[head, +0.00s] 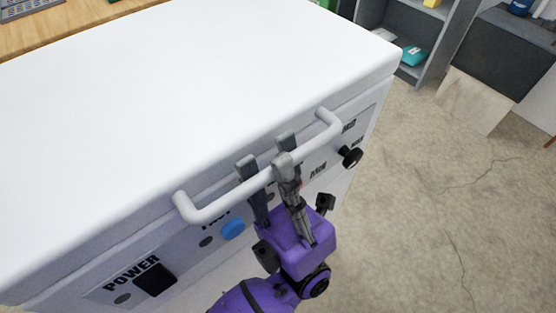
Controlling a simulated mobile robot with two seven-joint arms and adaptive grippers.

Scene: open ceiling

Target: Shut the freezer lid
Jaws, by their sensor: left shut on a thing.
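The white freezer lid (200,90) fills the left and middle of the head view. It lies flat over the freezer body, and its front edge shows little or no gap. A white bar handle (215,208) sticks out along the lid's front. My left gripper (267,165), on a purple arm from below, is shut on the handle near its middle. Below the handle is the freezer's front panel (190,260) with a black power switch, a blue button and a black knob. My right gripper is not in view.
A wooden surface (75,25) lies behind the freezer at the upper left. A grey shelf (440,45) with a teal item (413,56) stands at the upper right, beside a dark-topped unit (505,55). The concrete floor (430,200) to the right is clear.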

